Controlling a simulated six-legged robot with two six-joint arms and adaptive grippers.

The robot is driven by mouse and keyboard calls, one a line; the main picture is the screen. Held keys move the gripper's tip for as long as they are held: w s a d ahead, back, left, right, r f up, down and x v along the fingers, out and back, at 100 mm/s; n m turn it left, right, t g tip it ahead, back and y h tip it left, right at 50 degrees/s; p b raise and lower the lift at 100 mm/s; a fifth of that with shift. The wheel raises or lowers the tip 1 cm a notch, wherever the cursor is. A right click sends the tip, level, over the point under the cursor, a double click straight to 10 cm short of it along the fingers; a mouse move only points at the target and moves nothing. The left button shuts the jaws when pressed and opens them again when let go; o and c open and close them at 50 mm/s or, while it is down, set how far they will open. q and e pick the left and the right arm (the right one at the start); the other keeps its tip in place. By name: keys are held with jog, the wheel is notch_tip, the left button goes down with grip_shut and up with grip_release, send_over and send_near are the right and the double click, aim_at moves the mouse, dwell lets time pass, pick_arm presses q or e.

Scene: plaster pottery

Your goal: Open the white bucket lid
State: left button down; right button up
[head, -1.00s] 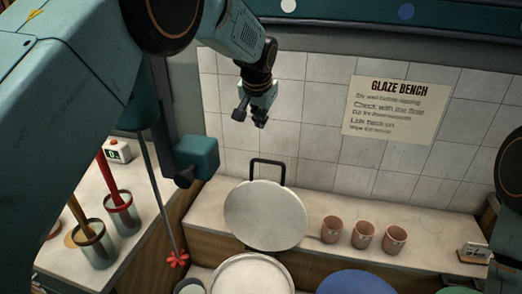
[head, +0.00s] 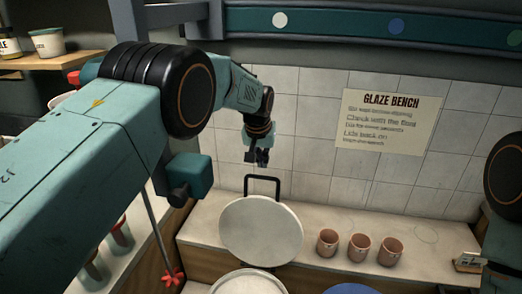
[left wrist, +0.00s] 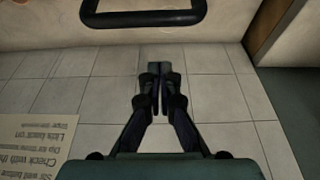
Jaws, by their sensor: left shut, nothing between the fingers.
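The white round lid (head: 261,230) stands tilted up in the middle of the head view, its flat face towards me. A black loop handle (head: 262,180) rises behind its top edge and also shows in the left wrist view (left wrist: 143,18). The white bucket's rim (head: 248,273) shows below the lid, cut off by the bottom edge. My left gripper (head: 257,158) is shut and empty, a little above the handle in the head view. Its fingertips (left wrist: 161,68) are apart from the handle in the wrist view. My right gripper is out of view.
Several things stand on the bench: three pink cups (head: 360,246) right of the lid and a small card (head: 468,262) farther right. A tiled wall with a sign (head: 390,122) is behind. A blue round thing (head: 355,289) is at the bottom. Shelf tubs (head: 47,41) are upper left.

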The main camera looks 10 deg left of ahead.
pick_arm(q)
jog(key=shift+s+r+p, duration=0.15)
jog(key=shift+s+p, duration=0.2)
jog(key=shift+s, duration=0.8)
jog(key=shift+s+r+p, duration=0.1)
jog(key=shift+s+p, duration=0.2)
jog(key=shift+s, duration=0.85)
jog(key=shift+w+f, duration=0.1)
jog(key=shift+w, duration=0.05)
